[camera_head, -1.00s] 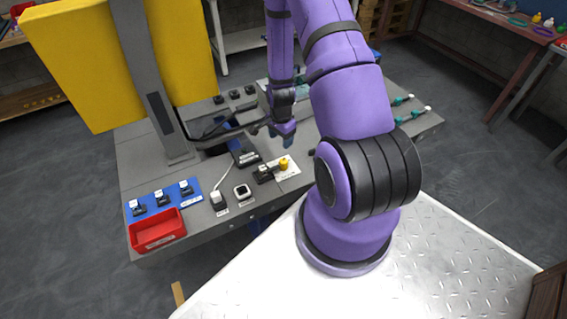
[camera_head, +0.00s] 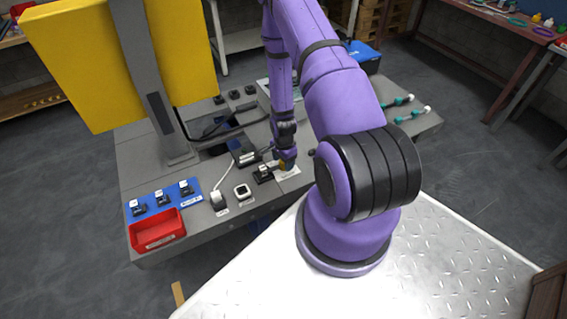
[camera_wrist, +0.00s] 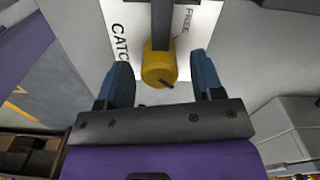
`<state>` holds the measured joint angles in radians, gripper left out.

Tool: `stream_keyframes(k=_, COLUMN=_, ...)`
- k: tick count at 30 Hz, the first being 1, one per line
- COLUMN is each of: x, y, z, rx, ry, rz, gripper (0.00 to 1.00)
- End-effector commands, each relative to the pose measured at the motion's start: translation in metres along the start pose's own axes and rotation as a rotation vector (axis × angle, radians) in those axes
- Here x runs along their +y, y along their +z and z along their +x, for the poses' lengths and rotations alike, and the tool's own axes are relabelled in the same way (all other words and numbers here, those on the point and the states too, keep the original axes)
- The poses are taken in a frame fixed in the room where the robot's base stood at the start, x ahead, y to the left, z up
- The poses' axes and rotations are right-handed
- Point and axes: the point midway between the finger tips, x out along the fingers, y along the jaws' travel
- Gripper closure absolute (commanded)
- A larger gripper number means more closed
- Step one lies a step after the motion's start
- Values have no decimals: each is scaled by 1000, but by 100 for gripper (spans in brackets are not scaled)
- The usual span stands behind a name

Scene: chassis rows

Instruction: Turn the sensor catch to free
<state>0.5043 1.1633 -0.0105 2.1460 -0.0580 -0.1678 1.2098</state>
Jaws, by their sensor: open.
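The sensor catch shows in the wrist view as a yellow round knob (camera_wrist: 158,66) with a dark bar running up from it. It sits on a white label plate (camera_wrist: 195,25) printed with "CATCH" and "FREE". My gripper (camera_wrist: 163,80) is open, with one blue finger on each side of the knob and a gap to each. In the head view my gripper (camera_head: 286,162) is down at the catch plate and hides most of the knob. The black sensor block (camera_head: 263,174) stands just left of it.
A white-topped unit (camera_head: 242,191) and a white plug with a cable (camera_head: 218,201) stand left of the catch. A red bin (camera_head: 157,231) and a blue strip (camera_head: 150,205) with several connectors lie further left. A yellow panel (camera_head: 75,60) rises behind.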

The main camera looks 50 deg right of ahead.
Motion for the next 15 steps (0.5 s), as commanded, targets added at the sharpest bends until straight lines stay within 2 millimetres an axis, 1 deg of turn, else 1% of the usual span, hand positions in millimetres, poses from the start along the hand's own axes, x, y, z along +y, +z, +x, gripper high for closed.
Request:
stream_keyframes(k=1, x=0, y=0, z=5, rx=0, ry=1, rz=-1, gripper=39)
stream_keyframes(k=6, x=0, y=0, z=13, rx=0, ry=1, rz=0, gripper=39)
stream_keyframes(k=15, x=0, y=0, z=14, rx=0, ry=0, rz=0, gripper=39)
